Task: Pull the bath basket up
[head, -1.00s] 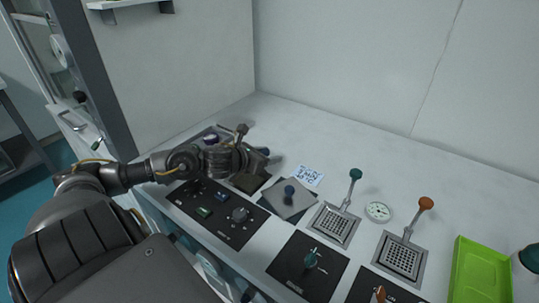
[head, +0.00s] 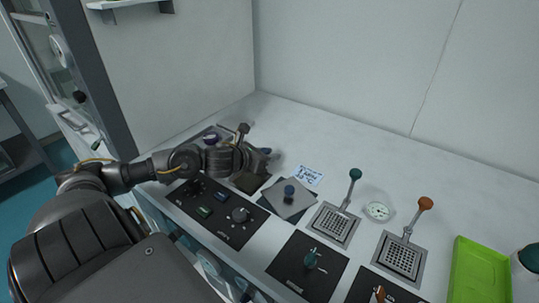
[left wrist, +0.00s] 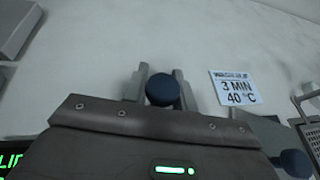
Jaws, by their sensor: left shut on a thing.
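My left gripper (head: 258,158) is over the far left of the worktop. In the left wrist view its two fingers (left wrist: 162,80) are shut on a round dark blue knob (left wrist: 160,90), which I take to be the bath basket's handle. The basket's body and bath opening are hidden behind my gripper and wrist. A square grey lid plate (head: 283,206) with its own blue knob (head: 289,190) lies to the right of the gripper; that knob also shows at the lower right of the left wrist view (left wrist: 295,163). My right gripper is not in view.
A label reading 3 MIN 40 °C (head: 308,175) lies behind the lid. Perforated baskets with teal (head: 355,174) and orange (head: 425,203) knobbed handles stand to the right, with a round dial (head: 378,211) between. Black control panels (head: 232,235) line the front; a green tray (head: 482,270) is far right.

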